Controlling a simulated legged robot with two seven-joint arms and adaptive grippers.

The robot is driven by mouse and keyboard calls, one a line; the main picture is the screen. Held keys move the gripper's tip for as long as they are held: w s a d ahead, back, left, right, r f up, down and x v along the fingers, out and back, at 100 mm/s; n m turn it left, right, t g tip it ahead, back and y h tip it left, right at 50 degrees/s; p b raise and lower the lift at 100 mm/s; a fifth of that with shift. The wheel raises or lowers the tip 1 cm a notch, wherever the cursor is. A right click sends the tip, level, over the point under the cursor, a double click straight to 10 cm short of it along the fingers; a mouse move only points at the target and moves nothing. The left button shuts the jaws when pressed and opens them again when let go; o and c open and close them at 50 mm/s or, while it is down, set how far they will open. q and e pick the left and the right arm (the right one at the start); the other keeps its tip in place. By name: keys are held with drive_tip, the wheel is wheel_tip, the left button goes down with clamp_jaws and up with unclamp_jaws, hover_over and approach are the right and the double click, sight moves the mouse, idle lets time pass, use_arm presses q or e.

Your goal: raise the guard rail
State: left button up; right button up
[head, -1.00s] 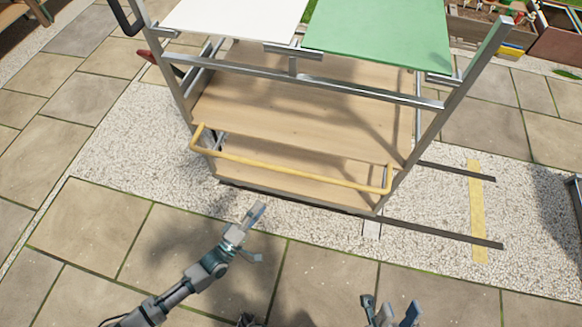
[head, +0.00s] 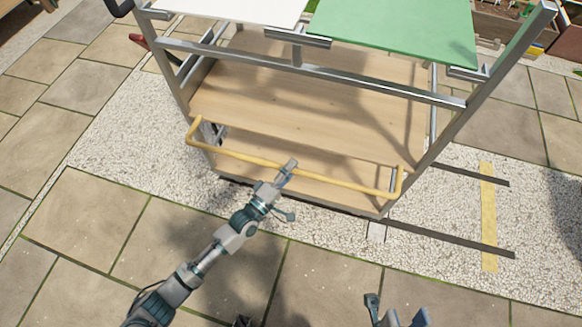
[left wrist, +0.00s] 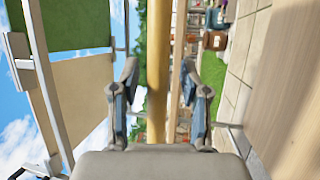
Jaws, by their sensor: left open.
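The guard rail is a yellow bar (head: 240,156) with bent ends, low across the front of a metal-framed cart with wooden shelves. My left gripper (head: 289,192) is open at the middle of the rail, and one finger overlaps the bar in the head view. In the left wrist view, the yellow rail (left wrist: 157,75) runs between the two spread fingers of my left gripper (left wrist: 163,98). I cannot tell whether they touch it. My right gripper (head: 397,312) has its fingers apart at the bottom edge of the head view, away from the cart.
The cart's wooden shelf (head: 310,105) lies behind the rail, with a green panel (head: 400,30) and a white panel (head: 240,8) above. Dark floor tracks (head: 450,238) and a yellow strip (head: 488,215) lie to the right. The paving (head: 150,225) in front is clear.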

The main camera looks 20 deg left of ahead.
use_arm(q)
clamp_jaws()
